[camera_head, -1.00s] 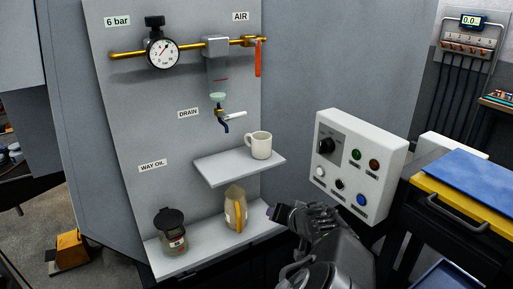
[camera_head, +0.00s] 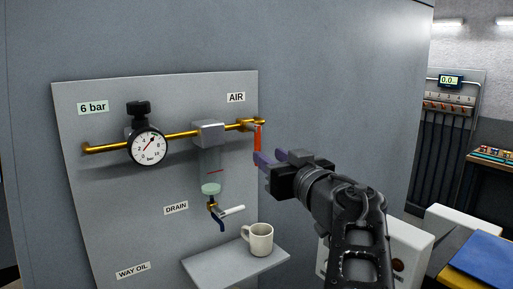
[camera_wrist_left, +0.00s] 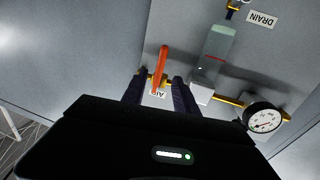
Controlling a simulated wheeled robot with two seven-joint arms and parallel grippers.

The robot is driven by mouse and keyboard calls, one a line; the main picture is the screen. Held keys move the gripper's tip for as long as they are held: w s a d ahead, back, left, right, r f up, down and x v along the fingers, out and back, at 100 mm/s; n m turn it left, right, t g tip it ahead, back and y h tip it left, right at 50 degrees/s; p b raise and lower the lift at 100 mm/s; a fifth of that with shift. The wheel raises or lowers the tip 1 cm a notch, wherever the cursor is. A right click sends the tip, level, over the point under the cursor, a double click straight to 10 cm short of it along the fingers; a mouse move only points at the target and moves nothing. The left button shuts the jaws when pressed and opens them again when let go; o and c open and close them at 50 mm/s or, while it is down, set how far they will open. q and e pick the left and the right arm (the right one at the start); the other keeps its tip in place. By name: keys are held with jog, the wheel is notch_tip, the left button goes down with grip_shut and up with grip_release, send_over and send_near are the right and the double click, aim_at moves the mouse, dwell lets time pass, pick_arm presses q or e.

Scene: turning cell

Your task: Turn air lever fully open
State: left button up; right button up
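The orange air lever (camera_head: 258,138) hangs down from the right end of the brass pipe, below the AIR label (camera_head: 236,97). My left gripper (camera_head: 261,150) is at the lever, with its purple-blue fingers close to it. In the left wrist view the fingers of my left gripper (camera_wrist_left: 159,88) are spread apart, and the orange lever (camera_wrist_left: 162,65) shows in the gap between them. The gripper is open, with a visible gap to either side of the lever. Part of the lever is hidden by a finger in the head view. My right gripper is out of view.
The brass pipe (camera_head: 179,135) carries a gauge (camera_head: 149,147) and a filter bowl (camera_head: 210,175) left of the lever. A drain tap (camera_head: 230,211) is below the bowl. A mug (camera_head: 258,239) stands on a shelf (camera_head: 228,269). The wall right of the panel is bare.

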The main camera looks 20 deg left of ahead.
aim_at(259, 149)
pick_arm(q)
jog(key=p+x, duration=0.2)
jog(key=x, duration=0.4)
jog(key=shift+w+a+r+p, duration=0.1)
jog(key=shift+w+a+p, duration=0.2)
jog(key=shift+p, duration=0.1)
jog(key=shift+w+a, duration=0.2)
jog(key=shift+a, duration=0.05)
jog(key=shift+c, duration=0.2)
grip_shut()
dwell(0.6)
